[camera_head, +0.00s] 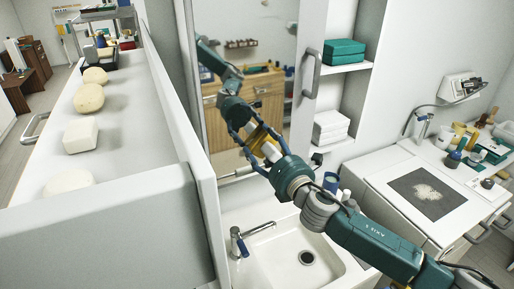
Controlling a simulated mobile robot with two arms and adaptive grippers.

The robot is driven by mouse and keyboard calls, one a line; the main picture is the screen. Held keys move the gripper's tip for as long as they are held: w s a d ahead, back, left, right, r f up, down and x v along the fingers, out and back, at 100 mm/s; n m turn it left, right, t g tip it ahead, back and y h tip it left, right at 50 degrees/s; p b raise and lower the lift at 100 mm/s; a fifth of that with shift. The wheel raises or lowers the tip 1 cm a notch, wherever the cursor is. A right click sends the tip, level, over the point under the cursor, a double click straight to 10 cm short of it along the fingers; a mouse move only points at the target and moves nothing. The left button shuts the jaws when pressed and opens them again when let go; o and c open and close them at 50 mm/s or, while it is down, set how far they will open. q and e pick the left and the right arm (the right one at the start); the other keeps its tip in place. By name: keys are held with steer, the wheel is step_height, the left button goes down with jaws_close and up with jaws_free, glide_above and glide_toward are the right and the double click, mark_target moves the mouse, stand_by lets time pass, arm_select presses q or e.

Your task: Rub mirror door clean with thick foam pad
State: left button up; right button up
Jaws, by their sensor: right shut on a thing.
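The mirror door (262,32) stands upright behind the sink, with a long grey handle (311,74) on its right edge. It reflects my arm, a wooden cabinet and shelves. My right gripper (262,146) comes in from the lower right and is shut on the foam pad (256,138), a yellow-tan piece largely hidden by the fingers. The pad is at the lower part of the mirror, close to its own reflection; I cannot tell whether it touches the glass. No clear mark on the mirror can be made out. My left gripper is not in view.
A sink (277,262) with a faucet (240,241) lies below the arm. A white ledge (125,125) on the left bears a white block (80,135) and several pale round things. Shelves right of the door hold a green box (343,51) and white stacks (331,125).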

mark_target(237, 144)
steer(key=shift+w+d+r, duration=0.1)
steer(key=shift+w+d, duration=0.1)
steer(key=shift+d, duration=0.15)
steer(key=shift+s+a, duration=0.5)
steer(key=shift+a, duration=0.7)
steer(key=shift+s+a, duration=0.55)
steer(key=shift+a, duration=0.7)
steer(key=shift+s+a, duration=0.5)
steer(key=shift+a, duration=0.7)
steer(key=shift+w+d, duration=0.5)
steer(key=shift+d, duration=0.7)
steer(key=shift+w+d, duration=0.5)
steer(key=shift+d, duration=0.75)
steer(key=shift+w+d, duration=0.5)
steer(key=shift+d, duration=0.7)
steer(key=shift+s+a, duration=0.5)
steer(key=shift+a, duration=0.7)
steer(key=shift+s+a, duration=0.5)
steer(key=shift+a, duration=0.7)
steer(key=shift+s+a, duration=0.5)
steer(key=shift+a, duration=0.7)
steer(key=shift+s+d, duration=0.25)
steer(key=shift+s, duration=0.15)
steer(key=shift+v, duration=2.55)
